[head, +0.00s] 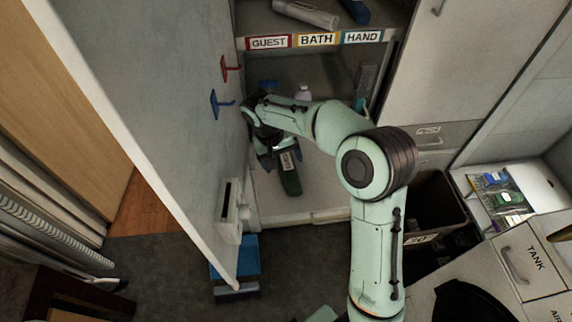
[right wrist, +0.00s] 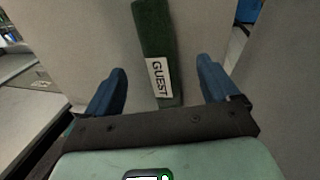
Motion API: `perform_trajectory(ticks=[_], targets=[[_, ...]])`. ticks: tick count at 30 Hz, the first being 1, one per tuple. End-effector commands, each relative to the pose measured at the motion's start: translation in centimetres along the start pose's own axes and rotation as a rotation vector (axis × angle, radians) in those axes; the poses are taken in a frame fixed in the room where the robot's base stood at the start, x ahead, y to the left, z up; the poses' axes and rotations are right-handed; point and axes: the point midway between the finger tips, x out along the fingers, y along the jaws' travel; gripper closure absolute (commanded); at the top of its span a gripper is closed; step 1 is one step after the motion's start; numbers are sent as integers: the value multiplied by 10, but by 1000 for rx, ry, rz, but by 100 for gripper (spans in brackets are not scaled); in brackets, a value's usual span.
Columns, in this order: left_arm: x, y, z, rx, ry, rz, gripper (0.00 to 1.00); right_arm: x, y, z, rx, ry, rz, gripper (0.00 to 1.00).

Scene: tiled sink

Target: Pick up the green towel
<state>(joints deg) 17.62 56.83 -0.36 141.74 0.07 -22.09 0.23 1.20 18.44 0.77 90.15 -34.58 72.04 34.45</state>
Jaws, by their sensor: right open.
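The green towel (head: 290,180) is a dark green roll with a white tag. It lies on the lower shelf (head: 312,203) of the open cabinet in the head view. In the right wrist view the towel (right wrist: 153,40) stands between the blue fingers, and its tag reads GUEST. My right gripper (head: 272,160) reaches into the cabinet at the towel's left and back end. In the right wrist view this gripper (right wrist: 165,85) is open, with a gap between each finger and the towel. My left gripper is not in view.
The open cabinet door (head: 160,110) with red and blue hooks stands close on the left of my right arm. A shelf edge labelled GUEST, BATH, HAND (head: 315,39) is above. A white bottle (head: 303,92) stands behind my arm. A dark bin (head: 436,200) is at right.

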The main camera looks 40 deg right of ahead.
Motion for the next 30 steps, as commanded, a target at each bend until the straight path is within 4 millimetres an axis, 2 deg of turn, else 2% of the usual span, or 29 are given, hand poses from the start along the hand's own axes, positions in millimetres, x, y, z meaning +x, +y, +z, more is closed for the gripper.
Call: perform_trajectory(ticks=[8,15,24,25,26,30], targets=[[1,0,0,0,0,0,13,23,1,1,0,-2,0,12],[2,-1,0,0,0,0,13,58,2,2,0,-2,0,12],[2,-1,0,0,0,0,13,64,2,1,0,2,-2,12],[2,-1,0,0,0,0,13,64,2,1,0,2,-2,16],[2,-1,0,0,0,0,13,64,2,1,-1,2,-2,25],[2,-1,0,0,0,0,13,64,2,1,0,2,-2,71]])
